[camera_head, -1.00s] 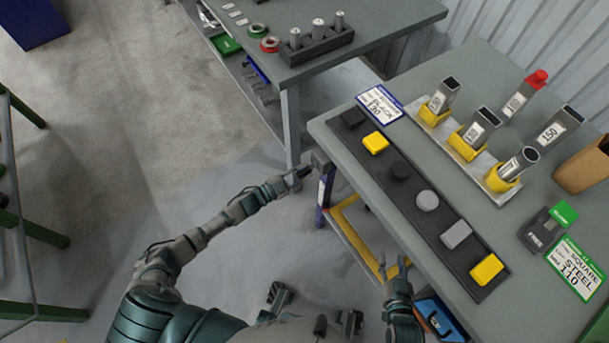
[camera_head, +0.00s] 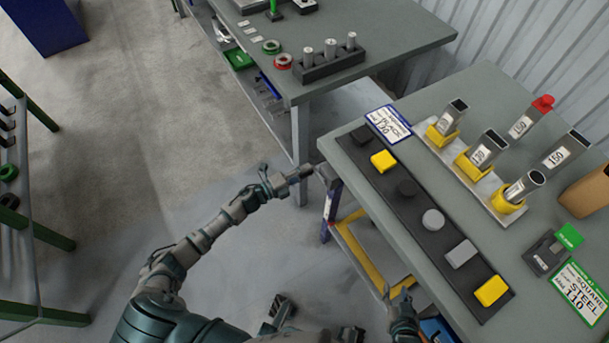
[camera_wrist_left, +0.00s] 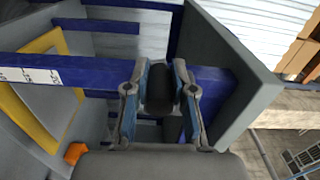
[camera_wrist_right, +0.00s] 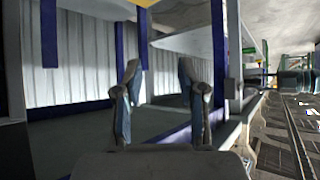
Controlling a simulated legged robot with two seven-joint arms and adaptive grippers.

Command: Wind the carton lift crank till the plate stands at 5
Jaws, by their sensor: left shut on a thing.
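My left gripper (camera_head: 298,173) is beside the near-left corner of the right-hand table. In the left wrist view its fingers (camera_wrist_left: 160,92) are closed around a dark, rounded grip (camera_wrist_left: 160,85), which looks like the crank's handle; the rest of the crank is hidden. A yellow-edged frame (camera_head: 372,258), perhaps the lift plate, shows under that table. A white scale strip (camera_wrist_left: 30,75) lies on a blue bar in the left wrist view; its marks are too small to read. My right gripper (camera_head: 398,298) is by the table's front edge. In its wrist view the fingers (camera_wrist_right: 162,95) stand apart with nothing between.
The right-hand table (camera_head: 480,105) bears a dark strip of blocks (camera_head: 433,220), tubes in yellow holders (camera_head: 470,160) and sign cards (camera_head: 388,125). Another table (camera_head: 390,35) stands behind. A green-legged rack (camera_head: 45,235) is at the left. Floor between is clear.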

